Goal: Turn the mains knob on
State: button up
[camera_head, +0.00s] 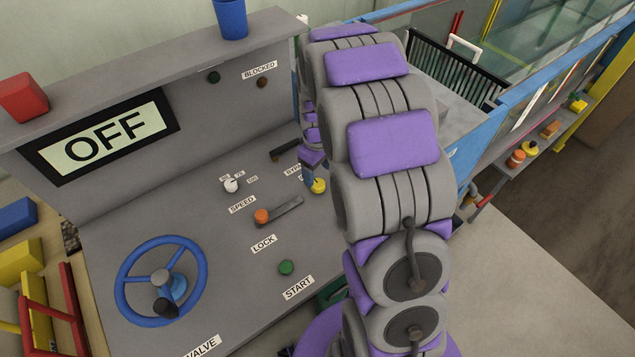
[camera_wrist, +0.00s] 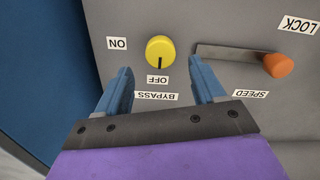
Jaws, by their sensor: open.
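A round yellow knob (camera_wrist: 160,50) sits on the grey panel in the wrist view, with ON and OFF labels by it. Its dark mark points at OFF. The label nearest my gripper reads BYPASS; I see no label reading mains. The yellow knob (camera_head: 319,186) also shows in the head view, beside my arm. My gripper (camera_wrist: 161,70) is open, its two blue fingers on either side and just short of the knob, with nothing between them. In the head view my arm hides most of the gripper. Contact with the panel cannot be told.
An orange-tipped lever (camera_wrist: 277,65) lies right of the knob in the wrist view. The head view shows a display (camera_head: 103,137) reading OFF, a white knob (camera_head: 231,185), a green button (camera_head: 286,267) and a blue valve wheel (camera_head: 161,281).

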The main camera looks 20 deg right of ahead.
aim_at(318, 183)
notch_tip(318, 183, down, 5)
jog(key=shift+f+b, duration=0.1)
jog(key=shift+b, duration=0.35)
jog(key=shift+c, duration=0.4)
jog(key=c, duration=1)
